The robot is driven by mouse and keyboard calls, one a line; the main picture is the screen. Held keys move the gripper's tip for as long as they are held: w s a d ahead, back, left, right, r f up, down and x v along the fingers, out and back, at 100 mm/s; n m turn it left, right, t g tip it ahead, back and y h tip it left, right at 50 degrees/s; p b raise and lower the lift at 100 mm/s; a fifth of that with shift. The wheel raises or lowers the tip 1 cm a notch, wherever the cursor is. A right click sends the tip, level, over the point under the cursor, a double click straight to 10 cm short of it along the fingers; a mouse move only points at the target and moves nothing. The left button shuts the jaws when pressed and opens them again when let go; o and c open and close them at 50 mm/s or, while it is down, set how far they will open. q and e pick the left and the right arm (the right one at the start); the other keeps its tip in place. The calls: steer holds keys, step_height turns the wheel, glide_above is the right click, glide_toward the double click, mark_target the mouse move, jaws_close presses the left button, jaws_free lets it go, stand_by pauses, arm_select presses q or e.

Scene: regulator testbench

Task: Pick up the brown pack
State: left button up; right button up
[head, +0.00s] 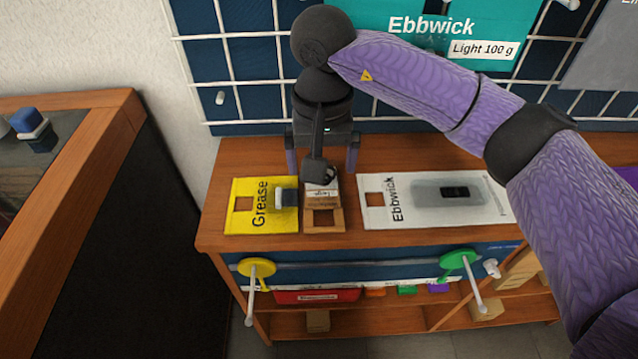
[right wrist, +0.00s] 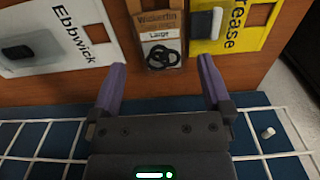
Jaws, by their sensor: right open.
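The brown pack (head: 324,221) lies flat on the wooden bench top, between a yellow card and a white card. In the right wrist view the brown pack (right wrist: 158,22) shows a printed label and dark rings. My right gripper (head: 322,162) is open and empty, above the back of the bench. Part of the arm covers the pack's far end in the head view. In the right wrist view the two purple fingers (right wrist: 163,82) are spread wide, with the pack ahead of the gap between them and apart from both. My left gripper is not in view.
The yellow Grease card (head: 240,220) lies close left of the pack, with a small dark and white block on it. The white Ebbwick card (head: 378,214) lies to its right. A blue wall with a white wire grid (head: 222,60) stands behind. A shelf (head: 380,319) is below.

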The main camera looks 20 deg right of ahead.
mark_target(322, 190)
step_height(322, 190, down, 6)
steer(key=b, duration=0.3)
steer(key=shift+f, duration=0.15)
steer(key=shift+r, duration=0.2)
steer(key=shift+c, duration=1)
steer(key=c, duration=0.7)
steer(key=shift+c, duration=0.2)
steer(key=shift+r+p, duration=0.1)
steer(key=shift+p, duration=0.2)
